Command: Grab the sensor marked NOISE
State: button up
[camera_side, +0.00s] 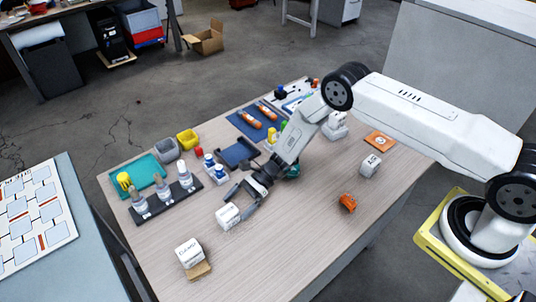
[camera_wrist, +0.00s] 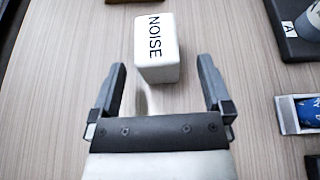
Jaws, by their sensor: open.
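The sensor marked NOISE (camera_wrist: 157,45) is a white block with dark lettering. In the wrist view it lies just beyond the fingertips, roughly centred between them and slightly left. My gripper (camera_wrist: 160,75) is open and empty, its two dark fingers spread wider than the block. In the side view my gripper (camera_side: 239,199) reaches down close to the table, with a white block (camera_side: 228,215) at its fingertips; the lettering on that block cannot be read there.
Another white block (camera_side: 189,253) stands by a brown pad (camera_side: 200,270) at the front. A third white block (camera_side: 370,165) and an orange part (camera_side: 347,203) lie to the right. A dark rack (camera_side: 165,203) with several bottles stands left of my gripper. Bare table surrounds the near block.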

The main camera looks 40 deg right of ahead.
aim_at(220, 223)
jog(key=shift+x, duration=2.2)
jog(key=shift+s, duration=0.15)
grip_shut()
